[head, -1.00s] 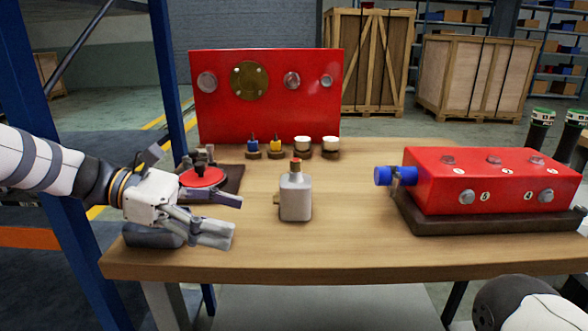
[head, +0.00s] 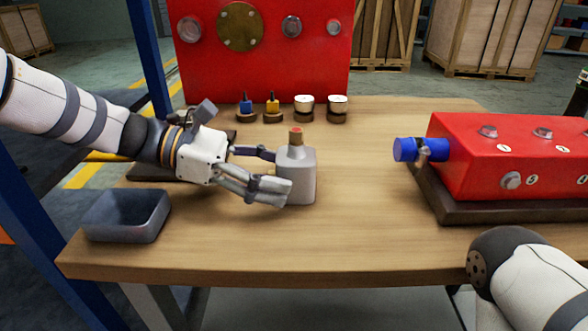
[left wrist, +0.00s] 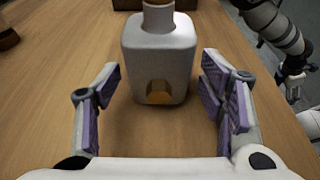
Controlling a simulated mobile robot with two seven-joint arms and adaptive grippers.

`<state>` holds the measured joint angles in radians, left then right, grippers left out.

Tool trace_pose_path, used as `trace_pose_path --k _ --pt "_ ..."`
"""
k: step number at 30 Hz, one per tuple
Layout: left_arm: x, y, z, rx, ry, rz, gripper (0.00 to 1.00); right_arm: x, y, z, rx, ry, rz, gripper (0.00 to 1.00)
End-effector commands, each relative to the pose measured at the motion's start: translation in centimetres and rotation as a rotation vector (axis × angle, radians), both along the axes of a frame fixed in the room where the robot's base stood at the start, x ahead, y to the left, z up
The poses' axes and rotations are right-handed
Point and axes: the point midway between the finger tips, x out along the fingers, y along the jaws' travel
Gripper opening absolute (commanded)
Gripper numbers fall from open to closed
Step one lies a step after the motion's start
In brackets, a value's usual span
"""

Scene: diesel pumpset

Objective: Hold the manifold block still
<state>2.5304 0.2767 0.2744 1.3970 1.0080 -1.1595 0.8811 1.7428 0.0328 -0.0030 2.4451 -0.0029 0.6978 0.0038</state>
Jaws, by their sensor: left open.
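A red block with numbered ports (head: 500,175) sits on a dark base at the right of the table; it looks like the manifold block. A blue cylinder (head: 420,150) sticks out from its left end. A grey bottle-shaped body (head: 299,172) with a reddish-brown top stands upright mid-table. My left gripper (head: 281,174) is open at its left side. In the left wrist view the grey body (left wrist: 160,55) shows between the spread fingers, with gaps both sides and a brass fitting low on it. My right gripper (left wrist: 291,84) shows small at that view's right edge; its jaws are unclear.
A grey open bin (head: 128,215) stands at the table's left front. A red panel (head: 265,75) stands behind, with several small knobs and white-topped pieces in a row before it. The table between the grey body and the red block is clear. My right forearm is at lower right.

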Motion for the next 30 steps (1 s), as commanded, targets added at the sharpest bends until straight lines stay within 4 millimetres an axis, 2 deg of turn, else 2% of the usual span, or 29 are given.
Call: trace_pose_path --k 6,14,18,19,21,22,24,30 --pt "0.0 -1.6 -0.4 0.0 -0.001 0.001 0.64 0.0 0.0 0.0 0.0 -0.001 0.0 0.74" --pt "0.0 -1.8 -0.4 0.0 -0.001 0.001 0.64 0.1 0.0 0.0 0.0 -0.002 0.0 0.74" --pt "0.0 -1.7 -0.4 0.0 -0.001 0.001 0.32 0.1 0.0 0.0 0.0 -0.002 0.0 0.74" --pt "0.0 -1.7 -0.4 0.0 -0.001 0.001 0.27 0.1 0.0 0.0 0.0 -0.002 0.0 0.74" --pt "0.0 -1.7 -0.4 0.0 -0.001 0.001 0.27 0.1 0.0 0.0 0.0 -0.002 0.0 0.74" --pt "0.0 -1.7 -0.4 0.0 -0.001 0.001 0.52 0.1 0.0 0.0 0.0 -0.002 0.0 0.74" --pt "0.0 -1.7 -0.4 0.0 -0.001 0.001 0.63 0.1 0.0 0.0 0.0 -0.001 0.0 0.74" --pt "0.0 -1.7 -0.4 0.0 -0.001 0.001 0.63 0.1 0.0 0.0 0.0 -0.002 0.0 0.74"
